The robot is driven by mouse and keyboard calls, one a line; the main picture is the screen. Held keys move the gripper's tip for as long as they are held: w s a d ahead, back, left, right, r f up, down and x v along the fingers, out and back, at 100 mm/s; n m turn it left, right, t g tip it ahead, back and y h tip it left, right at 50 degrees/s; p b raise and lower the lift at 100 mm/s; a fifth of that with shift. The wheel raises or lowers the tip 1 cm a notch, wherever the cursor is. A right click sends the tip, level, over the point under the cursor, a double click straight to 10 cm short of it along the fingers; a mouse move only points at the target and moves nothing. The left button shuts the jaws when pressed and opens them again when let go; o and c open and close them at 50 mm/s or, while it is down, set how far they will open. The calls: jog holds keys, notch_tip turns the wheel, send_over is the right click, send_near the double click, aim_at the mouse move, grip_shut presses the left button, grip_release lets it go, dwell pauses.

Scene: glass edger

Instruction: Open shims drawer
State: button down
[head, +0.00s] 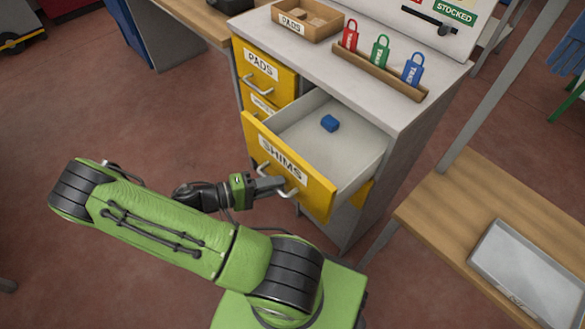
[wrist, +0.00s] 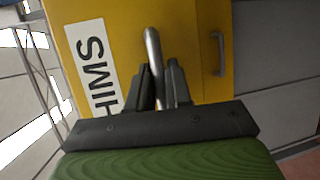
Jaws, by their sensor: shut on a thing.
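The shims drawer (head: 298,172) has a yellow front labelled SHIMS and is pulled well out of the cabinet. My gripper (head: 280,187) is at the drawer front, shut on the drawer's metal handle (head: 290,193). In the wrist view, my gripper's dark fingers (wrist: 160,90) stand on either side of the handle bar (wrist: 153,60), against the yellow front beside the SHIMS label (wrist: 92,80). Part of the handle is hidden by the fingers.
The grey cabinet (head: 405,125) has a PADS drawer (head: 262,72) above, shut. On its top stand a wooden PADS box (head: 307,19) and a rack (head: 383,72) with red, green and blue tags. A wooden bench (head: 450,210) with a grey tray (head: 530,275) stands at right.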

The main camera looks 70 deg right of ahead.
jog(key=shift+w+a, duration=0.35)
jog(key=shift+a, duration=0.4)
jog(key=shift+w+a, duration=0.3)
jog(key=shift+a, duration=0.45)
jog(key=shift+w+a, duration=0.35)
jog(key=shift+a, duration=0.4)
jog(key=c, duration=1.4)
grip_release()
jog(key=shift+w, duration=0.1)
jog(key=p+v, duration=0.3)
jog(key=v, duration=1.2)
jog(key=shift+w+a+r, duration=0.2)
jog(key=shift+w, duration=0.05)
jog(key=shift+r, duration=0.1)
